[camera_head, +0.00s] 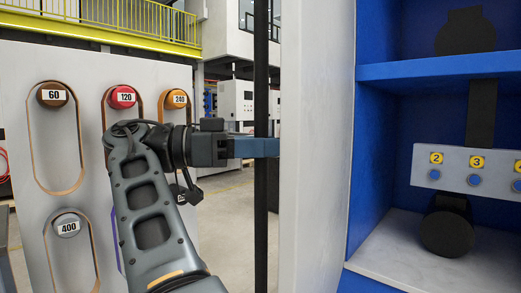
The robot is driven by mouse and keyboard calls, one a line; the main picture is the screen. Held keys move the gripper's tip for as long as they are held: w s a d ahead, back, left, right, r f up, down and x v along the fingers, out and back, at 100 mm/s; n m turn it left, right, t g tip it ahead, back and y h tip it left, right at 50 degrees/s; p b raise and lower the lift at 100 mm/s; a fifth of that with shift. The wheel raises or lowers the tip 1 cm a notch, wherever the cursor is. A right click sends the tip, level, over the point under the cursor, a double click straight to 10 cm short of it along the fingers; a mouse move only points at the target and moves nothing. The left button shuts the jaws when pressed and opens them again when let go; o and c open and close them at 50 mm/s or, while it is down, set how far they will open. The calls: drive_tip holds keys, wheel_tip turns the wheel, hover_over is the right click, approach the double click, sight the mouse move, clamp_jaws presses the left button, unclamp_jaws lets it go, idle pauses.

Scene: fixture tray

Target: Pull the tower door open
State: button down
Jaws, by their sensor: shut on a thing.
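The tower stands at the right, with its blue shelved interior in plain view. A pale upright panel (318,150), which looks like the tower door or its edge, rises along the left of the blue interior. A long black vertical bar (261,60), apparently the door handle, runs just left of this panel. My gripper (262,147) comes in from the left with its blue fingers level across the bar and shut on it. The fingertips reach close to the panel. The far finger and the bar's mounts are hidden.
A blue shelf (440,69) crosses the tower, above a grey panel with numbered yellow labels and blue buttons (466,173). A pale board (20,120) with slots and numbered round knobs stands at left, behind my arm. Open floor (232,215) shows between.

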drive_tip(key=shift+s+a+r, duration=0.2)
drive_tip(key=shift+a+r, duration=0.1)
drive_tip(key=shift+r, duration=0.15)
drive_tip(key=c, duration=1.2)
unclamp_jaws()
drive_tip(key=shift+s, duration=0.1)
drive_tip(key=shift+d+f, duration=0.15)
